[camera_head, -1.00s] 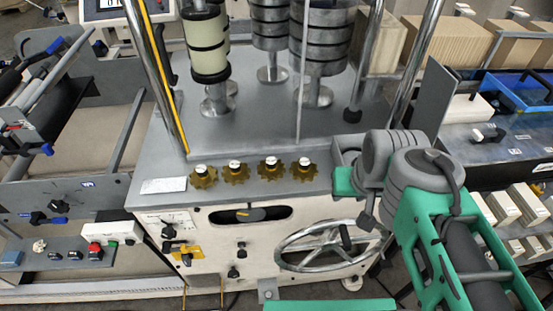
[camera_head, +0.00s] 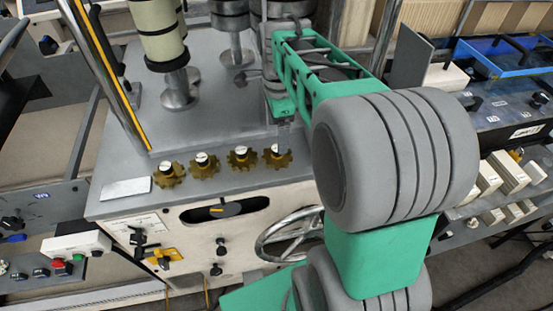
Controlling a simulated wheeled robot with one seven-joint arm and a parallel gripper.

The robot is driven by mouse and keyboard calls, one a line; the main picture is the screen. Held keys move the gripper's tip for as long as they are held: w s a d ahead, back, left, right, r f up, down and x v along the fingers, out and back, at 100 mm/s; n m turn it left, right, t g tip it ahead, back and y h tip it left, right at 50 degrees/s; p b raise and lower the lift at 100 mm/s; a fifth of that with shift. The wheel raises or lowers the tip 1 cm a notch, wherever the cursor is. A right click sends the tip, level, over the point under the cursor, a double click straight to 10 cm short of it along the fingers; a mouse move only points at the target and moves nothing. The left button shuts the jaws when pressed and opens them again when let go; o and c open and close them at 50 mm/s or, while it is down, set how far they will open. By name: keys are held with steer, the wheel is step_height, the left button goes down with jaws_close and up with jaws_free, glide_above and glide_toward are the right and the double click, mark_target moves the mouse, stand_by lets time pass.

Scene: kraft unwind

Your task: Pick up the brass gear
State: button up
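Several brass gears stand in a row along the front edge of the grey machine top, each with a white-topped dark hub: the leftmost brass gear (camera_head: 168,176), the second brass gear (camera_head: 204,168), the third brass gear (camera_head: 241,159) and the rightmost brass gear (camera_head: 278,158). My green and grey arm reaches in from the lower right. Its end, where my gripper (camera_head: 284,125) seems to be, hangs just above and behind the rightmost gear. The fingers are too small and too hidden by the arm to read.
Rollers on posts, with a pale-sleeved roller (camera_head: 165,45) at left, rise behind the gears. A white label (camera_head: 126,188) lies left of them. Below is a front panel with a handwheel (camera_head: 287,236). A blue tray (camera_head: 500,65) is at right. The machine top behind the left gears is clear.

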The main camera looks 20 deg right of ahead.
steer(key=shift+o, duration=0.7)
steer(key=shift+w+d+f+m, duration=0.4)
steer(key=shift+d+f+m, duration=0.15)
steer(key=shift+m, duration=0.35)
steer(key=shift+o, duration=0.7)
steer(key=shift+w+d+f+m, duration=0.1)
steer(key=shift+f+m, duration=0.15)
steer(key=shift+m, duration=0.05)
steer(key=f, duration=0.2)
steer(key=f+p, duration=0.1)
steer(key=f, duration=0.1)
steer(key=f+p, duration=0.1)
steer(key=f, duration=0.2)
steer(key=shift+w+a+f, duration=0.1)
steer(key=shift+w+a, duration=0.05)
steer(key=shift+a, duration=0.2)
steer(key=shift+c, duration=0.4)
steer(key=c, duration=1.7)
